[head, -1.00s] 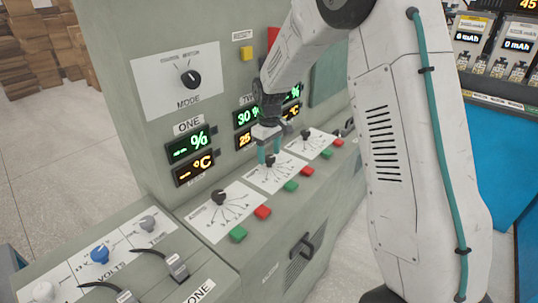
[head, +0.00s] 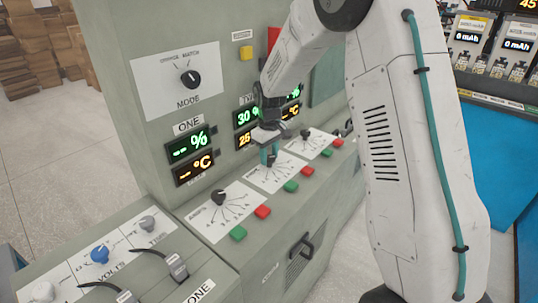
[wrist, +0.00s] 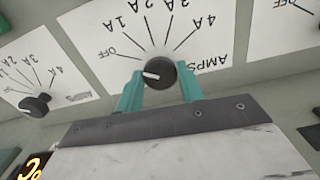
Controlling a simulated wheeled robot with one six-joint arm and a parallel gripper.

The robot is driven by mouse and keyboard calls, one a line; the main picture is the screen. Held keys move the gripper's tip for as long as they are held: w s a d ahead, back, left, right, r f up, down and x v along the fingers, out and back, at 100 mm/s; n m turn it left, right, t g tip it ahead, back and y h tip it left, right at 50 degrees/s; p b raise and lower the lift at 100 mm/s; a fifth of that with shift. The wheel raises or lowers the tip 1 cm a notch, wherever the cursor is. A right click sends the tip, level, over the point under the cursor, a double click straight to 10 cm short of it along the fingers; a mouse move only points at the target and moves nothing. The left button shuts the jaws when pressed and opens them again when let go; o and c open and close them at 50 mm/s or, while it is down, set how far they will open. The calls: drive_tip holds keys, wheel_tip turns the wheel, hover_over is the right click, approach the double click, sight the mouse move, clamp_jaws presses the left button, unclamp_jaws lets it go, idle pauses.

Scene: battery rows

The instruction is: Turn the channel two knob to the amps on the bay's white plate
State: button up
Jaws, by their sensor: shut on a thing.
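The channel two knob (wrist: 160,74) is a round black dial on a white plate (wrist: 215,50) marked OFF, 1A to 4A and AMPS, upside down in the wrist view. My gripper (wrist: 160,93) is shut on this knob, one teal finger on each side. The knob's white mark points left, close to the OFF side. In the head view my gripper (head: 268,156) reaches down onto the middle plate (head: 290,178), and its fingers partly hide the knob.
The channel one knob (head: 219,198) is on the nearer plate; another knob (head: 305,134) is on the farther plate. Green (head: 291,186) and red (head: 307,171) buttons line the console's front edge. The upright panel with displays (head: 192,143) rises close behind my gripper.

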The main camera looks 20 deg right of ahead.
drive_tip(key=m, duration=0.3)
drive_tip(key=shift+m, duration=0.4)
drive_tip(key=m, duration=0.4)
drive_tip(key=shift+m, duration=0.3)
drive_tip(key=m, duration=0.4)
drive_tip(key=shift+m, duration=2.4)
drive_tip(key=o, duration=1)
drive_tip(key=shift+r, duration=0.1)
